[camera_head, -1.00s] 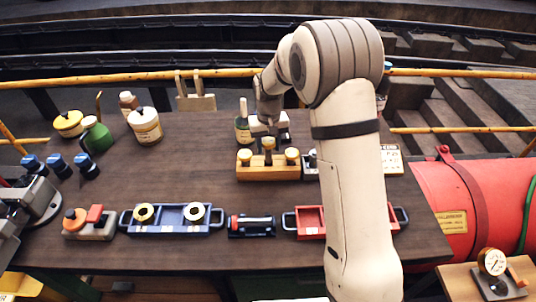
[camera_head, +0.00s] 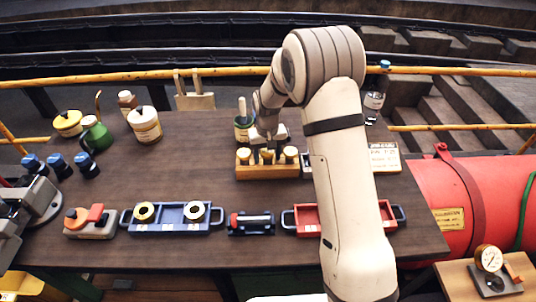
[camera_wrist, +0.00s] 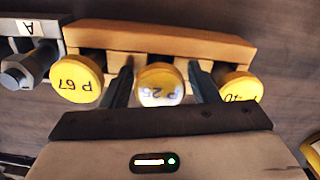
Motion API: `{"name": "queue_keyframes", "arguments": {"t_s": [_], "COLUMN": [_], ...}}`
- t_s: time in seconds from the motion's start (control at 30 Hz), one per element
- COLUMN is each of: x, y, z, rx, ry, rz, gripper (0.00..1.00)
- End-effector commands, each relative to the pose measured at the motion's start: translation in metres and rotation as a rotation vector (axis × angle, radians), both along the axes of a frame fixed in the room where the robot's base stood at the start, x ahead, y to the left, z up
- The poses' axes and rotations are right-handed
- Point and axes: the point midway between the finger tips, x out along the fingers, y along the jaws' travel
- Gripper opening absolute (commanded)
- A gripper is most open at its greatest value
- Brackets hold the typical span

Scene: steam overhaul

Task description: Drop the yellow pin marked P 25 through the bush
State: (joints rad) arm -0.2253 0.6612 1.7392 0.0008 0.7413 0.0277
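My gripper (camera_wrist: 162,78) is open, with one finger on each side of the P 25 head and gaps showing. In the head view my gripper (camera_head: 267,150) is low over the rack (camera_head: 268,171) and partly covers the middle pin. Two ring-shaped parts, one brass (camera_head: 144,212) and one pale (camera_head: 194,211), sit in a blue tray (camera_head: 170,228); I cannot tell which is the bush.
A red tray (camera_head: 306,222) and a black fixture (camera_head: 250,224) stand at the front. Bottles and a green can (camera_head: 96,134) stand at the back left. A bottle (camera_head: 243,122) stands just behind my gripper. The table between rack and blue tray is clear.

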Motion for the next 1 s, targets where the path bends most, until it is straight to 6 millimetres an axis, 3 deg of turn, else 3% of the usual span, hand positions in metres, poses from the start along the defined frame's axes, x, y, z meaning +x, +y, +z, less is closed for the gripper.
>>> {"name": "queue_keyframes", "arguments": {"t_s": [0.47,0.8,1.0], "x": [0.001,0.001,0.0], "y": [0.001,0.001,0.001], "z": [0.01,0.08,0.112], "rx": [0.001,0.001,0.001], "ry": [-0.004,-0.004,-0.003], "rz": [0.001,0.002,0.002], "gripper": [0.62,0.62,0.62]}}
